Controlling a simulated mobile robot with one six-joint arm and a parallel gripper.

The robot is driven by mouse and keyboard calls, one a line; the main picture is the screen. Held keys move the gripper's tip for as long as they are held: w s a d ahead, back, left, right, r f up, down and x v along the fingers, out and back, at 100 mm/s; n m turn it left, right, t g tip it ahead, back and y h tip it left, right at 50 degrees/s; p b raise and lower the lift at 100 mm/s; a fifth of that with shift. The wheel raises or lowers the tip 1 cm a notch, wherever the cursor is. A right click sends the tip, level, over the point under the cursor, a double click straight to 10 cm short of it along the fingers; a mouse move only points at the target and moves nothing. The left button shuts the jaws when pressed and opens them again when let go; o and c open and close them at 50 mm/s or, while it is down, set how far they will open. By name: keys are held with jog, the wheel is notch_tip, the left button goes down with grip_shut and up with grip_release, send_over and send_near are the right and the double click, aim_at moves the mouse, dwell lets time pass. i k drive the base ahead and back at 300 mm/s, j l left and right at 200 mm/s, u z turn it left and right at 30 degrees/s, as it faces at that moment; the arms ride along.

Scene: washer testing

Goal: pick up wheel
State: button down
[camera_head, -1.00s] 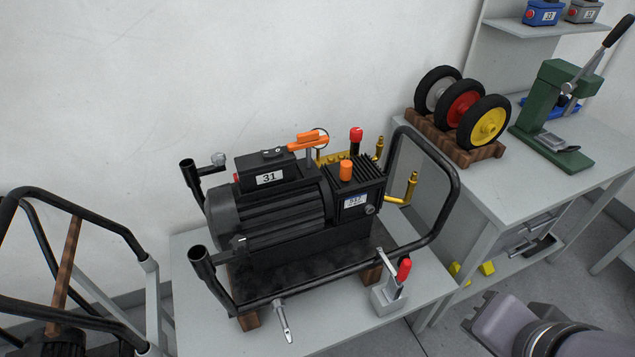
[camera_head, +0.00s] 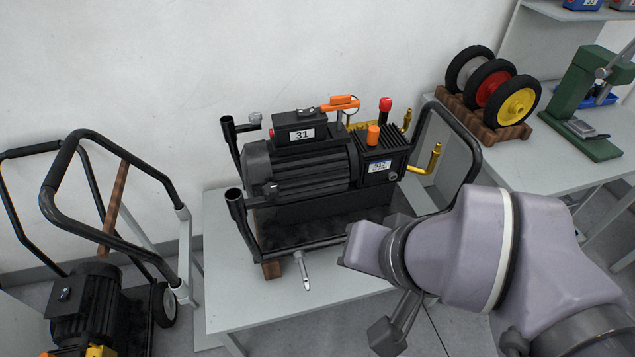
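Three black-tyred wheels stand in a row on a brown wooden rack (camera_head: 513,133) on the back right bench. The rear wheel has a grey hub (camera_head: 463,72), the middle wheel a red hub (camera_head: 490,88), and the front wheel a yellow hub (camera_head: 516,107). They overlap one another. My lavender arm reaches in from the lower right, in front of the motor table's right side and well short of the rack. A dark grey part (camera_head: 388,336) below it may belong to my gripper; its fingers cannot be made out clearly, and nothing held is visible.
A black motor unit marked 31 (camera_head: 300,165) sits in a tubular frame on a grey table (camera_head: 235,290). A cart with a small wheel (camera_head: 164,304) stands at the left. A green press (camera_head: 578,100) is right of the rack. Open wall lies above the motor.

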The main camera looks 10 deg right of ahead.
aim_at(514, 101)
jog(key=z, duration=1.3)
